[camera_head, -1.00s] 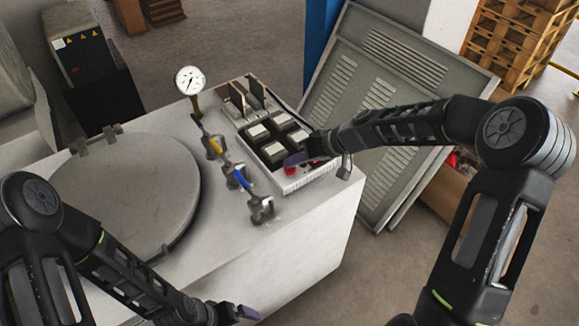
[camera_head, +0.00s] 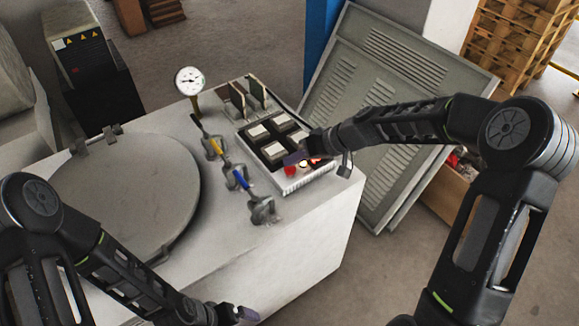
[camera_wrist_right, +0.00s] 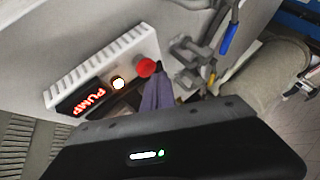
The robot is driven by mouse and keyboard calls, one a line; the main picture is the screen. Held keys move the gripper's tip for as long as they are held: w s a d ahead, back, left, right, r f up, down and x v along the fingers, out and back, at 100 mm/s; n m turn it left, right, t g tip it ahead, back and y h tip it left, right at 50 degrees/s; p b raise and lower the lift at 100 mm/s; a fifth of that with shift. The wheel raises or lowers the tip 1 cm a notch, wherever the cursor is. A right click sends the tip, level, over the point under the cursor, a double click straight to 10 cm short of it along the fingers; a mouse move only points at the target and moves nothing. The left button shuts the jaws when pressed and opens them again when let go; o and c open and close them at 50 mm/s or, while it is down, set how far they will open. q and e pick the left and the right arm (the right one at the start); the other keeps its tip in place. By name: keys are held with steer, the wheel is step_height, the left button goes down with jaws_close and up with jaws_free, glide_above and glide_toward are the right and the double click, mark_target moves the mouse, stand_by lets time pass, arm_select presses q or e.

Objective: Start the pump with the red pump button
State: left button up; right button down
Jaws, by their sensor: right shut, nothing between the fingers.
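The red pump button (camera_head: 290,171) sits at the front of a white control box (camera_head: 305,179) on the tank top; the right wrist view shows it too (camera_wrist_right: 148,67). Beside it are a lit lamp (camera_wrist_right: 118,83) and a glowing red PUMP sign (camera_wrist_right: 88,103). My right gripper (camera_head: 294,158) is shut and empty, its purple-grey tips (camera_wrist_right: 156,92) right by the button. Whether they touch it, I cannot tell. My left gripper (camera_head: 240,313) is low, off the front of the tank, its jaws unclear.
Three valves with black, yellow and blue (camera_head: 242,179) handles stand left of the box. A gauge (camera_head: 189,81) stands behind them. A round lid (camera_head: 120,200) covers the tank's left. Grey louvred panels (camera_head: 385,60) lean behind.

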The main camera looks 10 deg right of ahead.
mark_target(294, 169)
steer(key=shift+r+p, duration=1.5)
steer(key=shift+r, duration=1.55)
